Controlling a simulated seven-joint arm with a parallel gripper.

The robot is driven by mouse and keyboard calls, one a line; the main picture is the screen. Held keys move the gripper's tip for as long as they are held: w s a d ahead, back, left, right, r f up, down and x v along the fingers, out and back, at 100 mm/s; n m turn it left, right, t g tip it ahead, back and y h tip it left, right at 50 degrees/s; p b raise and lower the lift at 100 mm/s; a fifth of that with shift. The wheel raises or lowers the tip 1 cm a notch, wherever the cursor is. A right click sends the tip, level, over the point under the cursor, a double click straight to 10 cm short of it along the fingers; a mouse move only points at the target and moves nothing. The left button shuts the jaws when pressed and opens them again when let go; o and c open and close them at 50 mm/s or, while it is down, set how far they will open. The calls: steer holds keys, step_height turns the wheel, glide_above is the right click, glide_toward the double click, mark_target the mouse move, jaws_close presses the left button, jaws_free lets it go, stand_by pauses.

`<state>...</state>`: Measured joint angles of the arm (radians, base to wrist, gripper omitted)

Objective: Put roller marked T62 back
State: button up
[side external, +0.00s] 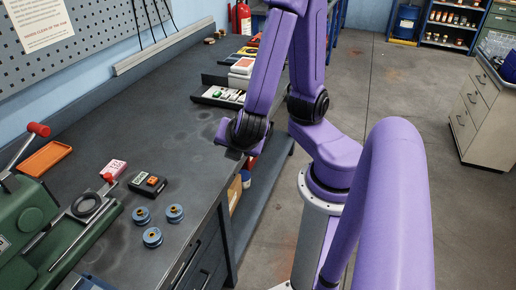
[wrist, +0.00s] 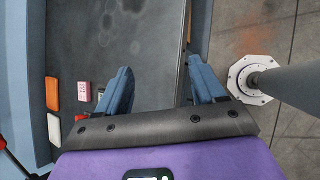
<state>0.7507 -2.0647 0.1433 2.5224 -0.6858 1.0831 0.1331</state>
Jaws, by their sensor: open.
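Three blue rollers stand close together on the dark bench (side external: 180,125) in the side view: a left one (side external: 142,214), a right one (side external: 175,213) and a front one (side external: 152,237). Their markings are too small to read, so I cannot tell which is T62. A small black block with an orange top (side external: 148,184) lies just behind them. In the wrist view my gripper (wrist: 160,66) is open and empty, its two blue fingers spread above the bench edge. In the side view its fingers are not clearly visible. No roller is visible in the wrist view.
A green press (side external: 28,222) with a red-knobbed lever stands at left. An orange tray (side external: 43,158) and a pink box (side external: 112,170) lie behind the rollers. A black tray with small items (side external: 218,97) sits farther back. The middle of the bench is clear.

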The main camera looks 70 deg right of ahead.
steer(key=s+a+r+m+g+y, duration=0.4)
steer(key=s+m+g+y, duration=0.1)
steer(key=s+m+y, duration=0.1)
steer(key=shift+s+m+y, duration=0.4)
steer(key=shift+s+y, duration=0.1)
steer(key=shift+s, duration=0.3)
stand_by(1.2)
